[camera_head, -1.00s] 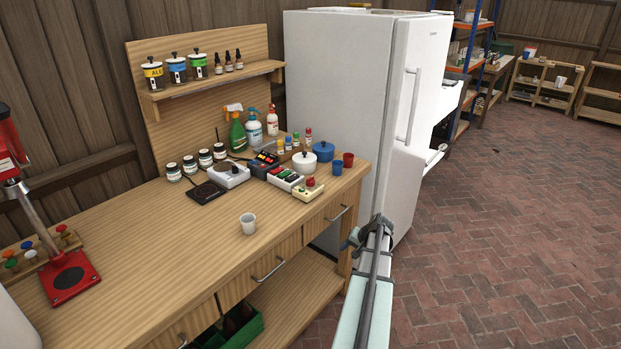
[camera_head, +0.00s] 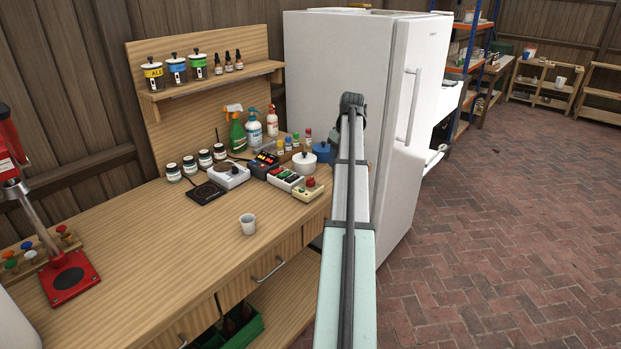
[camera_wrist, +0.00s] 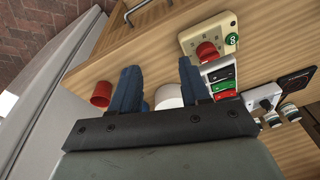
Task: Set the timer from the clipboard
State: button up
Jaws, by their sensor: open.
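No clipboard shows in either view, and no device is clearly marked as the timer. A beige box with a red knob (camera_head: 308,190) sits near the bench's front right edge; the wrist view shows this box (camera_wrist: 231,44) with a green round mark. Beside it is a white box with red and green buttons (camera_head: 285,178). Behind that stands a black device with a lit red display (camera_head: 265,158). My gripper (camera_wrist: 160,82) is open and empty over the bench's right end, apart from the beige box. In the head view my arm hides the gripper.
A white pot (camera_head: 304,162) and a blue pot (camera_head: 322,152) stand behind the boxes. A red cup (camera_wrist: 101,93) is beside my left finger in the wrist view. A fridge (camera_head: 415,110) borders the bench's right. A grey cup (camera_head: 248,224) stands on the otherwise clear front bench.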

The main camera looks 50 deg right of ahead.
aim_at(311, 178)
jog(key=w+a+r+n+g, duration=0.2)
jog(key=w+a+r+n, duration=0.1)
jog(key=w+a+r, duration=0.35)
jog(key=f, duration=1.4)
jog(key=shift+w+a, duration=0.1)
jog(key=shift+w, duration=0.2)
jog(key=shift+c, duration=0.4)
jog(key=c, duration=0.7)
